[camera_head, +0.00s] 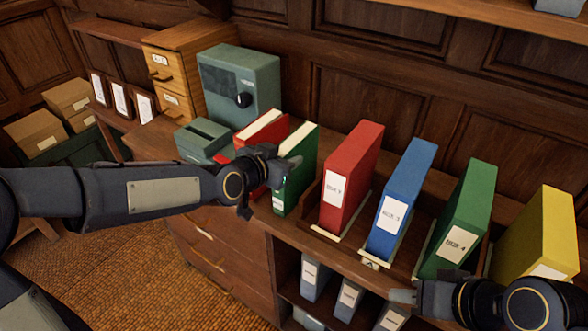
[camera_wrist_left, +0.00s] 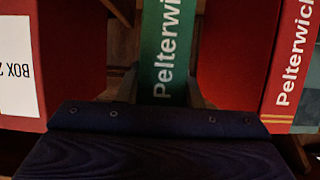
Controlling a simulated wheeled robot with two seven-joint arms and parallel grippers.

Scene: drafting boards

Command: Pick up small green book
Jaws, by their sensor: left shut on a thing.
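The small green book (camera_head: 303,168) stands upright at the front of the cabinet top, between a small red book (camera_head: 262,130) and a large red binder (camera_head: 352,177). My left gripper (camera_head: 288,167) is shut on the green book. In the left wrist view the green book's spine (camera_wrist_left: 165,45) reads "Pelterwick" and sits between the two fingers (camera_wrist_left: 162,92). Whether its base touches the cabinet top is unclear. My right gripper (camera_head: 402,297) is at the lower right, in front of the binders and away from the book; its finger gap is not clear.
Blue (camera_head: 403,195), green (camera_head: 462,215) and yellow (camera_head: 538,235) binders stand in a row to the right. A teal box with a dial (camera_head: 238,85) and a smaller teal box (camera_head: 203,138) are behind my left arm. Grey files (camera_head: 316,277) fill the shelf below.

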